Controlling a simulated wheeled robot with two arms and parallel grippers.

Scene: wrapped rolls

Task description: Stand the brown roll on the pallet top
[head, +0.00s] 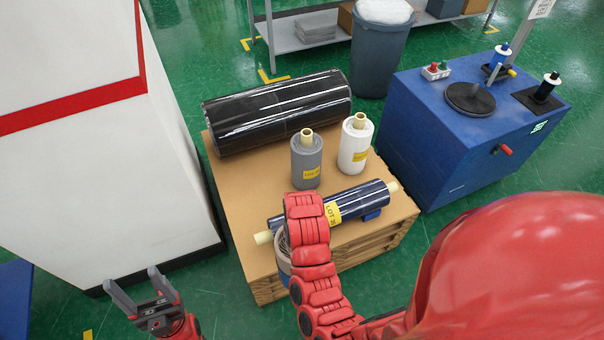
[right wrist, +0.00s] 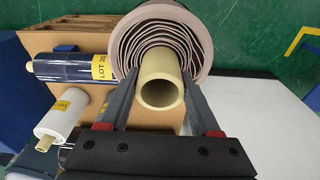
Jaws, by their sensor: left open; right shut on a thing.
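The brown roll (right wrist: 201,45) shows end-on in the right wrist view, with loose layers around a cream core tube (right wrist: 160,92). My right gripper (right wrist: 157,88) is shut on that core end. In the head view only a strip of the roll (head: 283,268) shows at the pallet's front edge; my right arm hides the rest and the right jaws. I cannot tell whether it touches the pallet. The pallet top (head: 236,190) is flat brown board. My left gripper (head: 131,277) is open and empty, left of the pallet.
On the pallet a large black roll (head: 277,108) lies at the back. A grey roll (head: 306,165) and a white roll (head: 355,145) stand upright. A navy roll (head: 362,202) lies near the front. A white cabinet (head: 90,190) stands left, a blue machine (head: 430,120) right.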

